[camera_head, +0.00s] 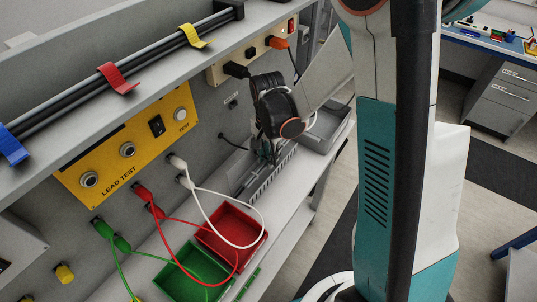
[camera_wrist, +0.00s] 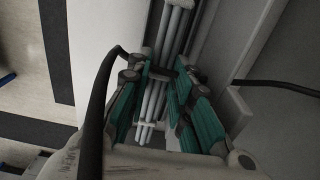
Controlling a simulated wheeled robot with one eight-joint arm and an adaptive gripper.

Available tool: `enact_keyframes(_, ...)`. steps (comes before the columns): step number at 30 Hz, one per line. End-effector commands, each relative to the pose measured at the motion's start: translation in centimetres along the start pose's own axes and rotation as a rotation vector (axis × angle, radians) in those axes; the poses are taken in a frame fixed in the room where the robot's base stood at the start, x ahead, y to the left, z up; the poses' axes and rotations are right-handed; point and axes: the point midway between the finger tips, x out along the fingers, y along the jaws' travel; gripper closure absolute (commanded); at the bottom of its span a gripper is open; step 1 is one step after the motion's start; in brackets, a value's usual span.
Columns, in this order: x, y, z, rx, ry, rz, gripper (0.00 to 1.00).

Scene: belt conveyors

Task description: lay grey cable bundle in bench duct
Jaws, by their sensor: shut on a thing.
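The grey cable bundle (camera_wrist: 175,22) shows in the wrist view as several parallel light-grey cables with pale ties. It runs lengthwise between the teal fingers of my gripper (camera_wrist: 163,75), which is shut on it. In the head view my gripper (camera_head: 268,152) is low over the bench at the grey slotted duct (camera_head: 272,177), below my dark wrist. The bundle is hard to make out there. Pale walls flank the bundle in the wrist view. I cannot tell how deep the bundle sits in the duct.
A red bin (camera_head: 232,232) and a green bin (camera_head: 193,270) stand left of the duct, with red, white and green test leads looping over them. A grey tray (camera_head: 325,135) lies beyond the duct. The yellow lead-test panel (camera_head: 130,150) and power strip (camera_head: 250,52) are on the back wall.

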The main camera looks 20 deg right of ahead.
Motion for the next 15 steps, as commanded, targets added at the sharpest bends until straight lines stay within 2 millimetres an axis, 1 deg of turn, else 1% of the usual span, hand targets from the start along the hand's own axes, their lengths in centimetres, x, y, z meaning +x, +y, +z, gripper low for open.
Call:
enact_keyframes(3, -0.03, 0.00, 0.00, 0.000, 0.000, 0.000, 1.00)
enact_keyframes(4, -0.03, 0.00, 0.00, 0.000, 0.000, 0.000, 0.73)
enact_keyframes(5, -0.03, 0.00, 0.00, 0.000, 0.000, 0.000, 0.66)
enact_keyframes(6, -0.03, 0.00, 0.00, 0.000, 0.000, 0.000, 0.57)
enact_keyframes(15, -0.03, 0.00, 0.00, 0.000, 0.000, 0.000, 0.56)
